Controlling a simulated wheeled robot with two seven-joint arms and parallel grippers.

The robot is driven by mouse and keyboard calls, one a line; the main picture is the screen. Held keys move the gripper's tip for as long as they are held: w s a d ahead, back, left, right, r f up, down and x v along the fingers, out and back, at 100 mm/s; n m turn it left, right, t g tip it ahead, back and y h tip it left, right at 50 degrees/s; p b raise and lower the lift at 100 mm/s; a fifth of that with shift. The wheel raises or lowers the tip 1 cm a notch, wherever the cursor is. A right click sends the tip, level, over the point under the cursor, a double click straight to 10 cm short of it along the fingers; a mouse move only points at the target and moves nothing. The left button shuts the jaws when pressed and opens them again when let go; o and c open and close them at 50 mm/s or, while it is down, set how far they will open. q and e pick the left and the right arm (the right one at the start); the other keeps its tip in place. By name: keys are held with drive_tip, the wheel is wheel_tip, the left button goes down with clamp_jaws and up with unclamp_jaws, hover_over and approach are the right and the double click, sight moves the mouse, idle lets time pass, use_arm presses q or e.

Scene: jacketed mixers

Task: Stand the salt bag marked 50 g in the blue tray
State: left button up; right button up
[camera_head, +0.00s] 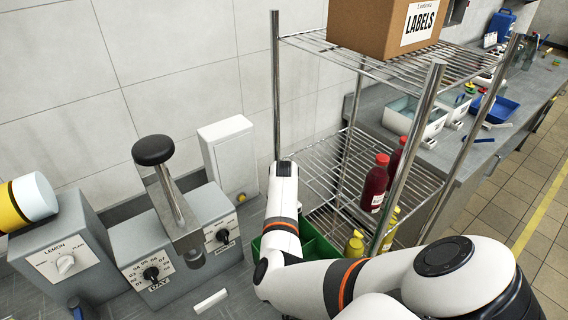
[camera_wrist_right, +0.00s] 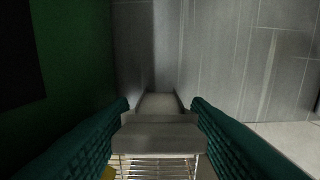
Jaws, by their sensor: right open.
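The blue tray (camera_head: 497,109) sits on the long counter at the far right, behind the wire rack. I cannot make out a salt bag marked 50 g in either view. My right arm crosses the bottom of the head view and rises in front of the rack; its fingers cannot be made out there. In the right wrist view my right gripper (camera_wrist_right: 158,122) is open, with its two teal ribbed pads wide apart. A grey block-like shape (camera_wrist_right: 156,138) shows between the pads; I cannot tell what it is. My left gripper is not in view.
A wire rack (camera_head: 400,66) holds a LABELS box (camera_head: 385,28), red bottles (camera_head: 376,184) and yellow bottles (camera_head: 355,246). A green crate (camera_head: 318,243) is partly behind my arm. Grey machines with DAY (camera_head: 150,272) and LEMON (camera_head: 66,262) dials stand left. Floor at right is clear.

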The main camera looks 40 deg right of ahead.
drive_tip(key=c, duration=0.8)
